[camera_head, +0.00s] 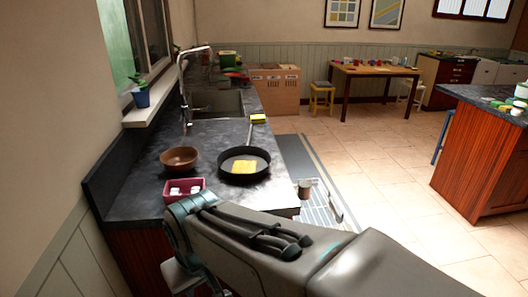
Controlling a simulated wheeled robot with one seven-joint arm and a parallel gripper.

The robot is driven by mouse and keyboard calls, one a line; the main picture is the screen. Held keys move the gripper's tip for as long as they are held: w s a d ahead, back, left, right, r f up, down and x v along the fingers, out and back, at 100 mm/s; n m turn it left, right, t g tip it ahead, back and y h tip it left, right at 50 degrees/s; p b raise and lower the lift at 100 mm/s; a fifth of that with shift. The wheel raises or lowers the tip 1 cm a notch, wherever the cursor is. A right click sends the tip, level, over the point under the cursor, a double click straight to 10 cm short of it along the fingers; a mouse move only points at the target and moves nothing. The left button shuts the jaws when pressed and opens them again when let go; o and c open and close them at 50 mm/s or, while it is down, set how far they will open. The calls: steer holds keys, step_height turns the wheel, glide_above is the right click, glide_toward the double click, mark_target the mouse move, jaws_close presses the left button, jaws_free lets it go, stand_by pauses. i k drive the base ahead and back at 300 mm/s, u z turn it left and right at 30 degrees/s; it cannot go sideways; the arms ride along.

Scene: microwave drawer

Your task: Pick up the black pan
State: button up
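The black pan (228,174) is a round, shallow pan resting on the dark countertop (215,142), near its right edge. A yellow flat piece (243,167) lies inside it.
A brown bowl (179,161) and a pink box (184,195) with white items stand left of the pan. A yellow sponge (258,118) lies behind it. A sink (217,105) is farther back. A cup-like object (305,189) shows beside the counter's right edge.

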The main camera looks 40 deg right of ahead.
mark_target(248, 163)
steer(key=z, duration=1.05)
steer(key=i, duration=1)
